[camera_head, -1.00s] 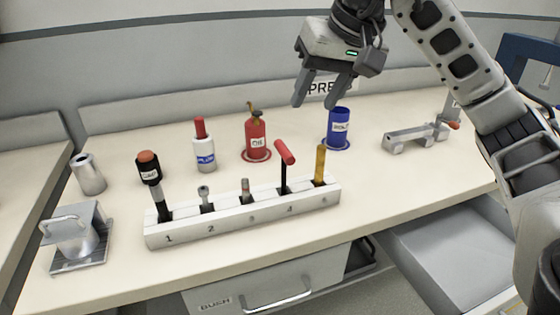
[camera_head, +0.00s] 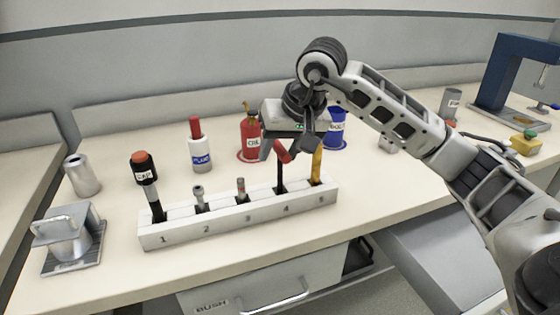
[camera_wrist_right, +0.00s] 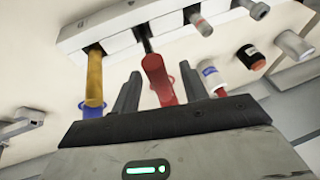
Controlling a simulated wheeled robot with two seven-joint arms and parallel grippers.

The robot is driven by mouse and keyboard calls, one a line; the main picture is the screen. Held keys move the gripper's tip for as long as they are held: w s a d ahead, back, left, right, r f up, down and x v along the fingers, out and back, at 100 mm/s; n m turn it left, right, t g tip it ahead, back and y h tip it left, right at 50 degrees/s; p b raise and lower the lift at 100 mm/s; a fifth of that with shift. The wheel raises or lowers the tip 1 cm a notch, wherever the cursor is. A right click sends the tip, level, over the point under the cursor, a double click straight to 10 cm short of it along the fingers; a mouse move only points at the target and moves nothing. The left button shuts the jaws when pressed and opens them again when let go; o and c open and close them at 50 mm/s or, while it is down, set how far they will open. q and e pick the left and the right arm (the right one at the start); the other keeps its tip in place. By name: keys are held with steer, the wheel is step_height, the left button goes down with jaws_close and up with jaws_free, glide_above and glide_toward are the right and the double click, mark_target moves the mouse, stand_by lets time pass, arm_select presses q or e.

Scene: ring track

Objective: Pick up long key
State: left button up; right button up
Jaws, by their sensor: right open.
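A tool with a red bar handle (camera_head: 283,154) and a thin black shaft stands upright in slot 4 of the white numbered rack (camera_head: 190,233); it looks like the long key. My right gripper (camera_head: 288,150) is open above the rack, at the red handle. In the right wrist view the red handle (camera_wrist_right: 157,80) lies between the two open fingers (camera_wrist_right: 160,90), with a gap on each side. The black shaft runs down into the rack (camera_wrist_right: 120,35). My left gripper is not in view.
A yellow-handled tool (camera_head: 317,163) stands in slot 5, close beside the right finger. Slots 1 to 3 hold other tools. Behind the rack stand a red can (camera_head: 250,128), a white bottle (camera_head: 200,153) and a blue cup (camera_head: 336,130). A drawer is open below.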

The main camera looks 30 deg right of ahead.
steer(key=shift+f, duration=0.15)
jaws_close()
